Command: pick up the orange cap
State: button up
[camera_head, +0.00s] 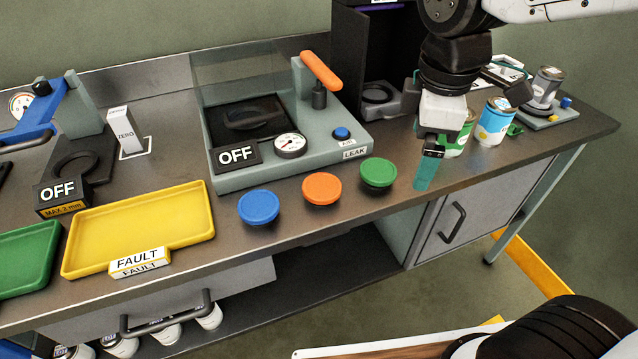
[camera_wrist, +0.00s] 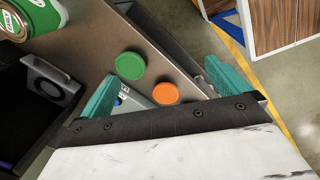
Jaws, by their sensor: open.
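The orange cap (camera_head: 322,188) lies flat on the bench between the blue cap (camera_head: 258,206) and the green cap (camera_head: 379,173), near the bench's front edge. In the wrist view the orange cap (camera_wrist: 165,93) shows between my fingers, close to the gripper body, with the green cap (camera_wrist: 130,66) just beyond it. My gripper (camera_head: 425,174) is above the bench's front edge, to the right of the green cap and apart from all the caps. In the wrist view its two teal fingers (camera_wrist: 160,85) are spread wide with nothing held.
The grey leak tester (camera_head: 350,139) with an orange handle stands behind the caps. A yellow fault tray (camera_head: 190,205) and a green tray (camera_head: 28,262) lie to the left. Cans, including a blue and white one (camera_head: 493,126), stand right of my gripper.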

jog(key=w+a+f+n, duration=0.3)
jog(key=w+a+n, duration=0.2)
jog(key=a+n, duration=0.3)
jog(key=n, duration=0.8)
send_near(322, 185)
jog(key=shift+w+a+f, duration=0.1)
jog(key=shift+a+f, duration=0.05)
jog(key=shift+a, duration=0.2)
jog(key=f, duration=0.7)
jog(key=shift+w+d+f, duration=0.3)
jog(key=shift+d, duration=0.1)
jog(key=c, duration=1)
